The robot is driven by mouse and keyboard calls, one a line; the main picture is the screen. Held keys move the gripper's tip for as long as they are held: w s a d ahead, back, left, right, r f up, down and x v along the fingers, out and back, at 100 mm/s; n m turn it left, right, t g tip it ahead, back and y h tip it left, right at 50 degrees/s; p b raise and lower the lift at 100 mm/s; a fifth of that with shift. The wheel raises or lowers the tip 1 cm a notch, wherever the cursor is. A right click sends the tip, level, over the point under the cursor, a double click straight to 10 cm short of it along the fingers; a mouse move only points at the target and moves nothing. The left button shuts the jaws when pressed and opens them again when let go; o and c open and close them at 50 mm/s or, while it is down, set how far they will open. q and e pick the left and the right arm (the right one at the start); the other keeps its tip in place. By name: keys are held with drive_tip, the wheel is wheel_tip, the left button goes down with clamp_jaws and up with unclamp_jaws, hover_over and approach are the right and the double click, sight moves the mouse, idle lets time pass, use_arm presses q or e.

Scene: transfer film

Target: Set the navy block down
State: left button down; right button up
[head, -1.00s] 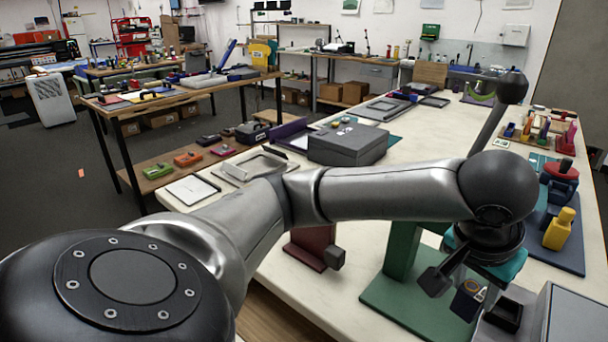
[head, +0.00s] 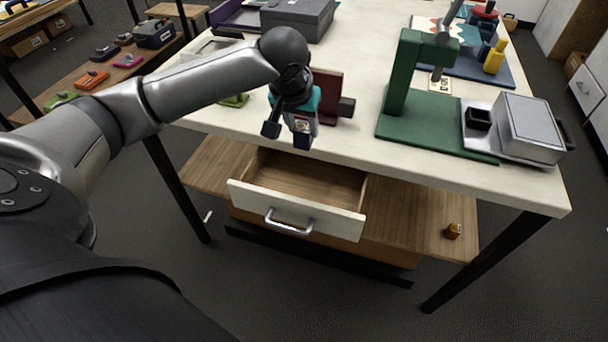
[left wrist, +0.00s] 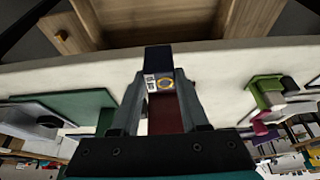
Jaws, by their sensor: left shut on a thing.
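The navy block (head: 302,139) is held in my left gripper (head: 301,126), near the front edge of the white table (head: 390,158). In the left wrist view the navy block (left wrist: 158,60) sits between the tips of my left gripper (left wrist: 160,82), showing a white label and a yellow ring. I see no support touching its underside. An open wooden drawer (head: 300,190) with a pale front and metal handle lies below and in front of the block; its visible floor is empty. My right gripper is out of view.
A maroon stand (head: 327,97) is just behind the gripper. A green press (head: 405,85) and a grey box-like device (head: 530,127) stand to the right on the table. A small orange-brown block (head: 453,231) lies on the lower shelf at right. The front tabletop strip is fairly clear.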

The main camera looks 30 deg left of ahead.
use_arm(q)
wheel_tip(320, 180, down, 13)
drive_tip(key=b, duration=0.3)
drive_tip(key=shift+w+d, duration=0.1)
wheel_tip(320, 180, down, 4)
drive_tip(key=shift+r+b, duration=0.1)
drive_tip(key=shift+b, duration=0.55)
drive_tip(key=c, duration=0.9)
unclamp_jaws()
drive_tip(key=shift+f, duration=0.2)
drive_tip(key=o, duration=0.5)
drive_tip(key=shift+r, duration=0.1)
